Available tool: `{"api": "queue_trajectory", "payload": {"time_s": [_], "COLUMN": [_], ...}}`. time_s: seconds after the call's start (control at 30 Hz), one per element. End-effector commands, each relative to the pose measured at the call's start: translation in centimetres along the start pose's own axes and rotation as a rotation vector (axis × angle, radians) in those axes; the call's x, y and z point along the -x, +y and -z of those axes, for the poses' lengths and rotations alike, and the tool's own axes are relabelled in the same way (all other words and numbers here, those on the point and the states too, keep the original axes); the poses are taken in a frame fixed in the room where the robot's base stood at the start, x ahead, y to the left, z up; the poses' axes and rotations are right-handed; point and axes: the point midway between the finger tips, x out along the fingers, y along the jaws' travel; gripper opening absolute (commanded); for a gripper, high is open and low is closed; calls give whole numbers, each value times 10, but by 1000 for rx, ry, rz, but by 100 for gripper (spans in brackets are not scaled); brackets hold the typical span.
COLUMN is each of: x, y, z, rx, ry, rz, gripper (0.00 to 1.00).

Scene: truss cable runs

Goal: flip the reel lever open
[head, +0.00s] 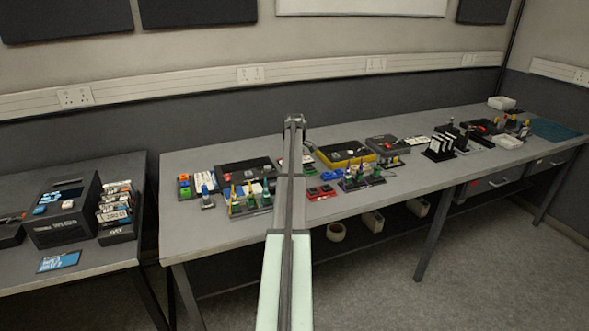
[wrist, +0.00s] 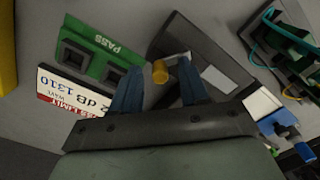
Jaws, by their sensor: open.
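In the wrist view, a dark box-like unit (wrist: 232,45) with a pale label on top lies just beyond my fingers. A short lever ending in a round brass-coloured knob (wrist: 160,72) sticks out from its near left side; I take this to be the reel lever. My gripper (wrist: 158,88) is open, with its two blue fingers apart. The knob appears between the fingertips; I cannot tell if either finger touches it. The lever's lower part and hinge are not clear. In the head view my own arm hides the gripper and the lever.
A green board marked PASS (wrist: 100,58) and a white printed card (wrist: 75,92) lie left of my fingers. A dark rack with green cables (wrist: 285,45) and a blue clamp-like part (wrist: 285,130) stand close on the right. The bench (head: 225,150) holds several other kits.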

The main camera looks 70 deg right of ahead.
Motion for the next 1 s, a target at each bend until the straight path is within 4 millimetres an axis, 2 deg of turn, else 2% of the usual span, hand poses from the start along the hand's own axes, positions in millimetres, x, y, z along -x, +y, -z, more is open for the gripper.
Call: {"api": "queue_trajectory", "payload": {"time_s": [0.07,0.47,0.77,1.0], "x": [0,0,0,0], "y": [0,0,0,0], "z": [0,0,0,-3], "rx": [0,0,-8,-93], "ry": [0,0,0,0], "rz": [0,0,0,0], "gripper": [39,0,0,0]}}
